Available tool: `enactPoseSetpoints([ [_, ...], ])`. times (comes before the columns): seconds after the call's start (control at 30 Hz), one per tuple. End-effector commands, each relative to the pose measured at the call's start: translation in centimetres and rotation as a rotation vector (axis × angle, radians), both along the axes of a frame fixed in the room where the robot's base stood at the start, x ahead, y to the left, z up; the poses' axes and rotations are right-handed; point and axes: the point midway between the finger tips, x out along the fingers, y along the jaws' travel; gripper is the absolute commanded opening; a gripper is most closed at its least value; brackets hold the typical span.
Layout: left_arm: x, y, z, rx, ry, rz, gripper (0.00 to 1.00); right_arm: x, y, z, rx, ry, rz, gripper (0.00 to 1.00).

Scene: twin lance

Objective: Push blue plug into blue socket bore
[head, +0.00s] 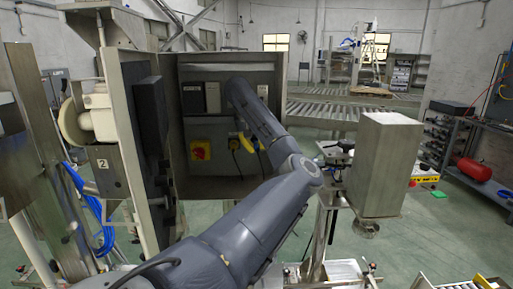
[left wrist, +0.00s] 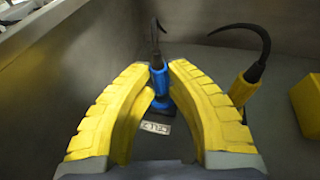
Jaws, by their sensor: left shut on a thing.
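The blue plug (left wrist: 159,80) shows between the yellow fingers of my left gripper (left wrist: 159,66) in the left wrist view, with a black cable rising from its back. The gripper is shut on it. A wider blue and dark part (left wrist: 160,106) shows at the plug's lower end, close to the panel; fingers partly hide it, so I cannot tell whether the plug sits in the socket bore. In the head view my left arm reaches into the open grey cabinet (head: 119,110), and the plug cannot be made out. My right gripper is not in view.
A yellow plug (left wrist: 243,88) with a curved black cable stands just right of my fingers. The cabinet wall (left wrist: 65,75) is close on the left.

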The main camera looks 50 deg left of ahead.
Motion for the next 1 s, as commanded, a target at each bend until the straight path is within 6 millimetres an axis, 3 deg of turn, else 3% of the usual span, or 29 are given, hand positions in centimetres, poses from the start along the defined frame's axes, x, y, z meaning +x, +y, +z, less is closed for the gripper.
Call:
enactPoseSetpoints([
  [0.13, 0.1, 0.2, 0.0, 0.001, 0.001, -0.001, 0.00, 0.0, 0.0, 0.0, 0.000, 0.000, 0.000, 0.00],
  [0.17, 0.1, 0.1, 0.0, 0.001, -0.001, -0.001, 0.20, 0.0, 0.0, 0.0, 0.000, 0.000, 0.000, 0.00],
  [0.37, 0.1, 0.1, 0.0, 0.000, 0.000, -0.001, 0.42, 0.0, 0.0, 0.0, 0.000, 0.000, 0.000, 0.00],
  [0.67, 0.0, 0.1, 0.2, 0.000, -0.001, 0.000, 0.42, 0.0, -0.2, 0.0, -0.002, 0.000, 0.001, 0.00],
  [0.83, -0.4, 0.0, 1.6, 0.000, -0.004, -0.001, 0.42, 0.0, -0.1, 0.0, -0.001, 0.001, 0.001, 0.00],
  [0.93, -1.0, -0.1, 3.1, 0.000, -0.005, 0.000, 0.42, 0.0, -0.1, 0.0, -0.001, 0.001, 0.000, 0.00],
  [1.0, -2.3, -0.3, 3.0, -0.001, -0.007, 0.004, 0.42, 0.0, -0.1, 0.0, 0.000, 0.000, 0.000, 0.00],
])
